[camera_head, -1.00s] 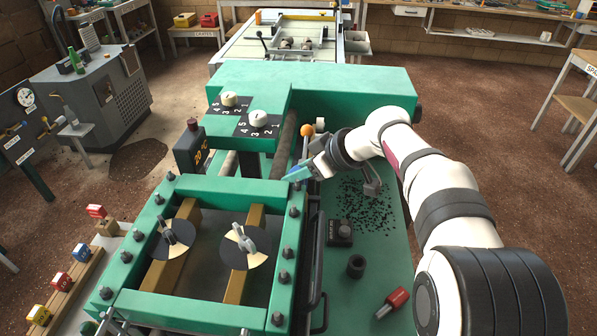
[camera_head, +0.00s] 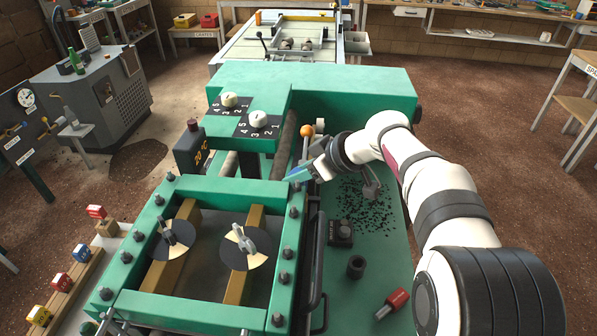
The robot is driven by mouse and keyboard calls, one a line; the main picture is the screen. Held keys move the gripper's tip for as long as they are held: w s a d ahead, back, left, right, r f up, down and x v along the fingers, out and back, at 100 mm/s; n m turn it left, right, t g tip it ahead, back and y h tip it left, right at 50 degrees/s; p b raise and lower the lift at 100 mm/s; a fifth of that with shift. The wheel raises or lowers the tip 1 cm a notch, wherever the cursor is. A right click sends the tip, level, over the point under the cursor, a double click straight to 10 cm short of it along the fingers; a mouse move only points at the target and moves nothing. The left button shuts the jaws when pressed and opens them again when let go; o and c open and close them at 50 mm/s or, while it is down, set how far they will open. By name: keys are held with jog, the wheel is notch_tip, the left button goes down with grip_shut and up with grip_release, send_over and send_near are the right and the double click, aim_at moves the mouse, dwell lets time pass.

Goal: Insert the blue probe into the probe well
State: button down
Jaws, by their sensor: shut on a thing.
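My gripper (camera_head: 300,174) is at the end of the white arm, beside the right rail of the green frame and just below the orange knob. It is shut on the blue probe, of which only a small blue-teal part (camera_head: 295,175) shows at the fingertips, pointing left. The rest of the probe is hidden or too small to make out. No probe well is plainly marked. A short black hollow cylinder (camera_head: 356,267) stands on the green deck at the right, apart from my gripper. I cannot tell whether it is the well.
The green frame (camera_head: 235,187) holds two round dials with grips. A lever with an orange knob (camera_head: 307,131) stands close to my gripper. A dark box reading 20 °C (camera_head: 190,150) is at the left. A black block (camera_head: 341,232), dark crumbs and a red-handled tool (camera_head: 392,302) lie on the right deck.

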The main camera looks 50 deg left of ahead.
jog(key=shift+s+r, duration=0.1)
jog(key=shift+r, duration=0.15)
jog(key=shift+c, duration=2.1)
grip_release()
jog(key=shift+r, duration=2.8)
